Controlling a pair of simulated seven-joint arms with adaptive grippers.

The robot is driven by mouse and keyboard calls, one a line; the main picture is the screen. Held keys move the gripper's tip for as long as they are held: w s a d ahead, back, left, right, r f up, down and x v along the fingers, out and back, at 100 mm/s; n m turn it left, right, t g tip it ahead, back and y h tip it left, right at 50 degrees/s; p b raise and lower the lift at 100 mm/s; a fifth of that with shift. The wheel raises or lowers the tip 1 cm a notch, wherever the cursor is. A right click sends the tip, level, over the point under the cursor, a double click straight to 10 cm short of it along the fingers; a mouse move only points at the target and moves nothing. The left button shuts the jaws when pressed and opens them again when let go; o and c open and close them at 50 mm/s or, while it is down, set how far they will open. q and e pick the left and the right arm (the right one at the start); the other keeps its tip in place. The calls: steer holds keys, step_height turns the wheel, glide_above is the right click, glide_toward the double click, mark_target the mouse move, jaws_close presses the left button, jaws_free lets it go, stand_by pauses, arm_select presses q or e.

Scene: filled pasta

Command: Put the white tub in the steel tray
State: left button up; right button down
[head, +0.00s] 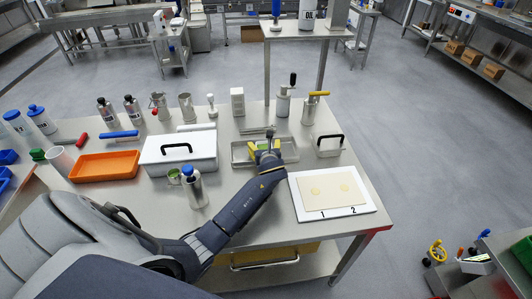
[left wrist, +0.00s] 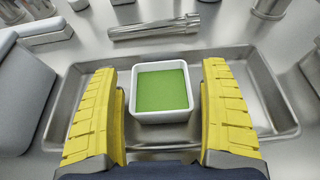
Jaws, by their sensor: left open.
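The white tub (left wrist: 161,117), square and filled with something green, shows in the left wrist view within the outline of the steel tray (left wrist: 268,100), and appears to stand upright on its floor. My left gripper (left wrist: 160,72) is open, with one yellow finger on each side of the tub and a visible gap on both sides. In the head view the left gripper (head: 265,147) is over the steel tray (head: 237,152), and it largely hides the tub there. My right gripper is in neither view.
A white box with a black handle (head: 165,165) stands left of the tray. A small lidded container (head: 327,149) and a white board (head: 355,211) are to the right. A blue-capped bottle (head: 195,191) stands near my left arm. A steel cylinder (left wrist: 155,28) lies behind the tray.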

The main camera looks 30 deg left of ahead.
arm_select(q)
steer(key=v, duration=1.1)
steer(key=shift+s+d+r, duration=0.1)
steer(key=shift+s+r, duration=0.05)
